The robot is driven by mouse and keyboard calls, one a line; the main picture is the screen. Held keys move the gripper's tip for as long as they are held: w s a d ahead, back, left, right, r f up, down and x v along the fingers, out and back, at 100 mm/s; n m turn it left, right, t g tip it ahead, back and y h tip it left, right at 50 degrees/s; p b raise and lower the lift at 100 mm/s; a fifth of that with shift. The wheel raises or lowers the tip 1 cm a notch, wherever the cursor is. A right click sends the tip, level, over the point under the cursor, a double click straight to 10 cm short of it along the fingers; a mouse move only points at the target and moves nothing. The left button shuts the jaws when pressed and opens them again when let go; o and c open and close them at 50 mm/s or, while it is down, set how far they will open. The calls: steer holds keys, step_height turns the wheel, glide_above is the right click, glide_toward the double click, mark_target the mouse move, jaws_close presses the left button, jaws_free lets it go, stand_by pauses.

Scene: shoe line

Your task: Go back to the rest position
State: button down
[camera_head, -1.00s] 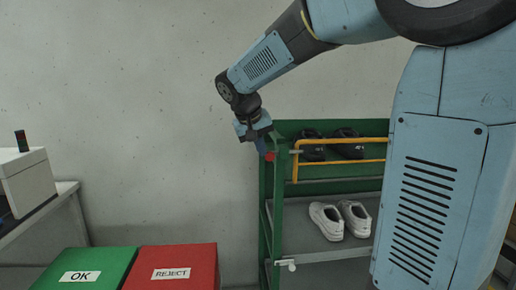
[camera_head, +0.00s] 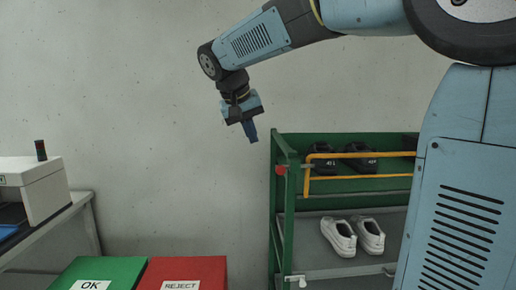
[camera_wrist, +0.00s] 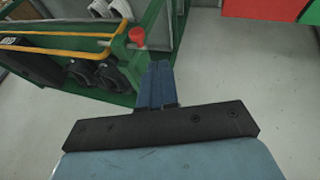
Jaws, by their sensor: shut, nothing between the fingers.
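My gripper (camera_head: 251,131) hangs from my arm in the upper middle of the head view, pointing down and slightly right. It is in the air in front of the grey wall, a little left of the green rack and above it. Its blue fingers are together with nothing between them. In the wrist view my gripper (camera_wrist: 156,70) shows its shut fingers over the grey floor, beside the rack's corner post with the red knob.
A green rack (camera_head: 283,215) stands at right, with black shoes (camera_head: 357,160) behind a yellow rail and white shoes (camera_head: 353,236) below. A green OK box (camera_head: 112,270) and a red REJECT box (camera_head: 205,268) stand at the front. A white machine (camera_head: 35,188) sits on a table at left.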

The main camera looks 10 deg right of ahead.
steer(key=s+d+f+y, duration=0.1)
steer(key=s+d+f, duration=0.2)
steer(key=s, duration=0.4)
steer(key=s+d+f+t+y, duration=0.1)
steer(key=s+d+f+y, duration=0.1)
steer(key=s+f, duration=0.4)
steer(key=s+d+f+y, duration=0.1)
steer(key=s+d+f, duration=0.3)
steer(key=s, duration=0.6)
steer(key=shift+s+f+n+t, duration=0.2)
steer(key=shift+f+n+t, duration=0.15)
steer(key=shift+n+t, duration=0.05)
steer(key=shift+d, duration=0.1)
